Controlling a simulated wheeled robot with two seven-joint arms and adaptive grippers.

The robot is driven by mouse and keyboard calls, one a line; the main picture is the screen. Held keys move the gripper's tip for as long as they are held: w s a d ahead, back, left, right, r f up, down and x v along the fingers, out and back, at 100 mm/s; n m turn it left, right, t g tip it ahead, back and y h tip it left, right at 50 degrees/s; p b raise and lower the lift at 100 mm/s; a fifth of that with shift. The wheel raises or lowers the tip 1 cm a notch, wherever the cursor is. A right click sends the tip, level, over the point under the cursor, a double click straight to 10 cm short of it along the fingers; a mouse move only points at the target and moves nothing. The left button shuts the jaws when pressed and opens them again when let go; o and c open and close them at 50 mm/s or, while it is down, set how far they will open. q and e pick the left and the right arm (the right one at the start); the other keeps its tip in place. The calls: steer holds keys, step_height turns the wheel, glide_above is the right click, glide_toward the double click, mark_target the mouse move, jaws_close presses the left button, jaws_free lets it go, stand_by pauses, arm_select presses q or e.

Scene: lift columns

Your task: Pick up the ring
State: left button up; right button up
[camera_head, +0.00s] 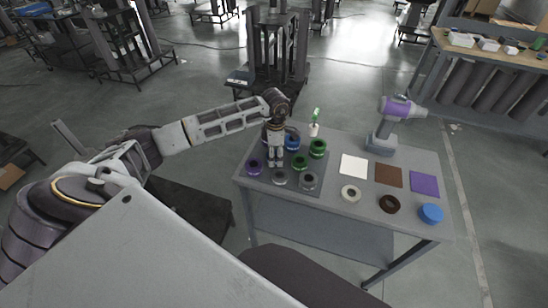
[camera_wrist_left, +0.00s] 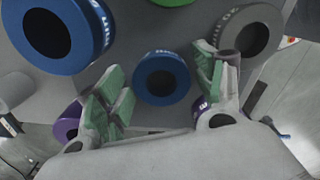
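Several rings stand on a dark mat (camera_head: 265,181) on the grey table: a purple one (camera_head: 253,166), a blue one (camera_head: 292,144), two green ones (camera_head: 318,148), and two grey ones (camera_head: 308,181). My left gripper (camera_head: 275,164) is above the mat among them, fingers pointing down. In the left wrist view, its green-padded fingers are apart, with a blue ring (camera_wrist_left: 162,78) showing in the gap. A larger blue ring (camera_wrist_left: 60,35) is at upper left there, and a grey ring (camera_wrist_left: 250,30) at upper right. I cannot tell the height above them. My right gripper is not in view.
To the right on the table are a white ring (camera_head: 350,193), a brown ring (camera_head: 389,204), a blue round piece (camera_head: 430,214), and white, brown and purple squares (camera_head: 424,183). A purple-grey tool (camera_head: 385,125) stands at the back. Lift columns (camera_head: 275,50) stand behind.

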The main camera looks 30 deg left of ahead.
arm_select(q)
steer(key=c, duration=0.8)
steer(key=shift+r+b, duration=0.35)
steer(key=shift+r, duration=4.65)
